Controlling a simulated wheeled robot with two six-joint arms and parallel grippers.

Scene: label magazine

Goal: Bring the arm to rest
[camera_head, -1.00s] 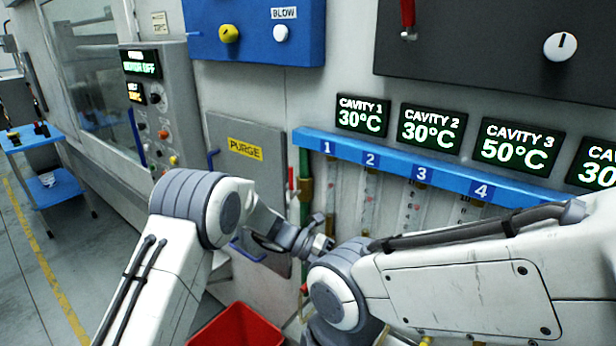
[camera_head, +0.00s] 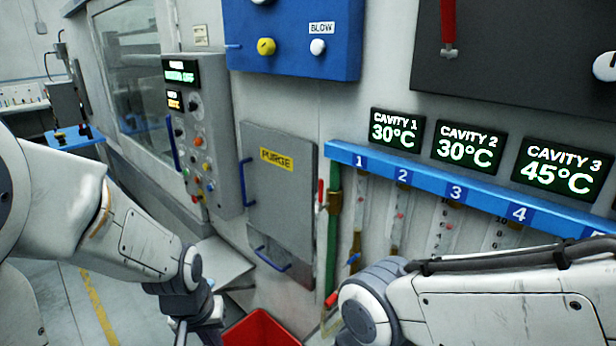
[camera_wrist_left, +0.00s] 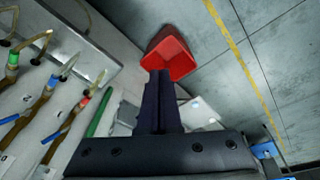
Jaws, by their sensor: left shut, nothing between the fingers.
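My left arm comes in from the left edge of the head view and hangs down, with its wrist near the bottom edge. My left gripper's fingers (camera_wrist_left: 159,75) are shut and empty in the left wrist view and point towards a red bin (camera_wrist_left: 170,53) on the floor. I cannot tell the exact gap to the bin. The bin also shows at the bottom of the head view (camera_head: 262,330), right of my left wrist. My right arm spans the lower right of the head view. Its gripper is out of view.
The machine front holds a PURGE door (camera_head: 278,190), a control panel (camera_head: 190,135) and a blue numbered rail (camera_head: 430,185) above flow tubes. Hoses (camera_wrist_left: 50,100) show in the left wrist view. Grey floor with a yellow line (camera_head: 98,310) is open at the lower left.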

